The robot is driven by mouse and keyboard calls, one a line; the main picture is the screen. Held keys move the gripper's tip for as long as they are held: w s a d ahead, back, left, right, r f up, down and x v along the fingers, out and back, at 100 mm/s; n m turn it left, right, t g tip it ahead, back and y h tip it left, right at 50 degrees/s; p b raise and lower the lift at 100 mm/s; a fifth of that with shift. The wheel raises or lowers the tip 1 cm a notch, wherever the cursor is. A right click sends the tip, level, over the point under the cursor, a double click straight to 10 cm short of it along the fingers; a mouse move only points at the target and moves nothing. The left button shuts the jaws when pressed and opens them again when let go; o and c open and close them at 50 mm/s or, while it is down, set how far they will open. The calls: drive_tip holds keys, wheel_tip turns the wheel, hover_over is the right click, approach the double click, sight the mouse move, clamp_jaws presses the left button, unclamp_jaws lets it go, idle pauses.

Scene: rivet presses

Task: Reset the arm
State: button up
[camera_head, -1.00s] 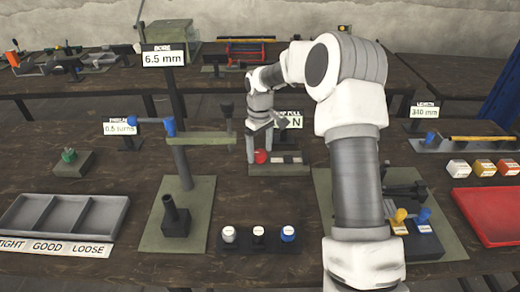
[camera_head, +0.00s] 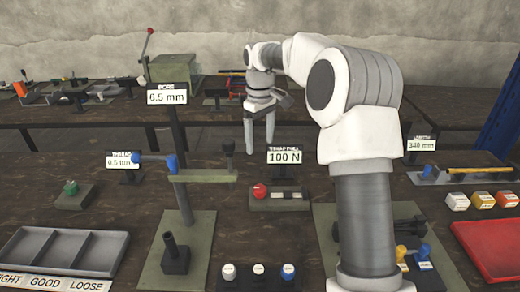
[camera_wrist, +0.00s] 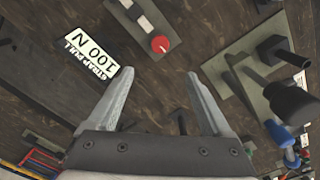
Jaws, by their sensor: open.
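My white arm rises at the right of centre in the head view and bends left. My gripper (camera_head: 260,130) hangs at its end, fingers down, in the air above the table behind the strap pull station (camera_head: 272,205). The gripper is open and empty; in the wrist view its two grey fingers (camera_wrist: 160,95) stand well apart with only tabletop between them. The red knob (camera_head: 260,191) of the strap pull station also shows in the wrist view (camera_wrist: 160,44), beyond the fingertips. Nothing touches the fingers.
The "100 N" sign (camera_head: 285,157) stands just right of the gripper. The tall "6.5 mm" sign (camera_head: 167,96) and a green stand with a post (camera_head: 183,215) are to the left. A grey tray (camera_head: 65,250) is front left, a red tray (camera_head: 490,245) front right. A second table stands behind.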

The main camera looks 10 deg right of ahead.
drive_tip(key=shift+r, duration=0.25)
drive_tip(key=s+r+m+t+p, duration=0.15)
drive_tip(key=s+r, duration=0.45)
drive_tip(key=s, duration=0.6)
drive_tip(key=s+r+m+t, duration=0.3)
drive_tip(key=s+r, duration=0.2)
drive_tip(key=s, duration=0.8)
drive_tip(key=s+f+m+t, duration=0.1)
drive_tip(key=s+f+m, duration=0.1)
drive_tip(key=s, duration=0.7)
drive_tip(key=shift+s+f+p, duration=0.2)
drive_tip(key=shift+f+p, duration=0.15)
drive_tip(key=shift+f, duration=0.3)
drive_tip(key=shift+d, duration=0.1)
idle(1.3)
